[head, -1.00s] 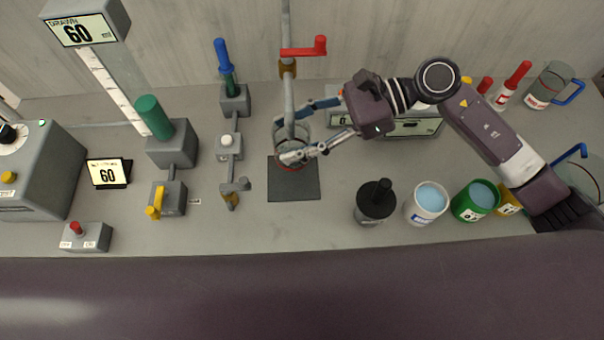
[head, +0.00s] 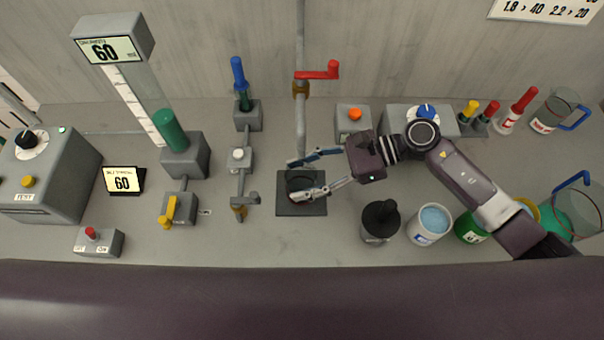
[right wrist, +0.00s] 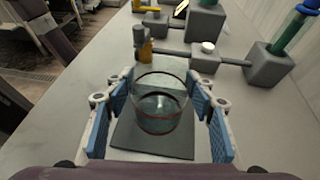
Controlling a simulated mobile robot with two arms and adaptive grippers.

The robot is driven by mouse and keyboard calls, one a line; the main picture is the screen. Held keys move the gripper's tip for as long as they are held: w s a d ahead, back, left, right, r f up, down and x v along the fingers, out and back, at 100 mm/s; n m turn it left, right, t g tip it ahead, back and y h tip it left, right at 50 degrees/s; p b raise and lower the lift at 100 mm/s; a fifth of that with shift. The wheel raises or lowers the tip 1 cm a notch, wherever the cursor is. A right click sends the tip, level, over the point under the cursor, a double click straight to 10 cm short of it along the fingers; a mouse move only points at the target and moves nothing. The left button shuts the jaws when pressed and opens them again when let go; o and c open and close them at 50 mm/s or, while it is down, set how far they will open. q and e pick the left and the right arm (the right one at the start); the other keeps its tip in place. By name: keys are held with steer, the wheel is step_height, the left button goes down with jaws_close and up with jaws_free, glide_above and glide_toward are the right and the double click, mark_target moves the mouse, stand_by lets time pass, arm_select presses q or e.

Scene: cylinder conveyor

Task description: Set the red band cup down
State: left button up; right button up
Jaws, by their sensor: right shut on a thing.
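The red band cup (head: 299,184) is clear glass and stands upright over the dark square pad (head: 288,210) below the tap pipe. It also shows in the right wrist view (right wrist: 160,122), with its red line near the base and the pad (right wrist: 150,150) directly under it. My right gripper (head: 302,179) is shut on the cup, with one finger on each side of it. The cup's base looks at or very near the pad; I cannot tell whether it touches. My left gripper is not in view.
A pipe with a red-handled valve (head: 318,74) hangs just behind the cup. Valve blocks (head: 239,158) stand to the left. The counter in front of the pad is clear.

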steer(key=o, duration=1.2)
steer(key=shift+f, duration=0.1)
steer(key=o, duration=0.5)
steer(key=shift+r, duration=0.2)
steer(key=shift+d, duration=0.3)
steer(key=b+v, duration=0.5)
steer(key=v, duration=0.6)
steer(key=shift+d+r, duration=0.15)
steer(key=shift+r, duration=0.05)
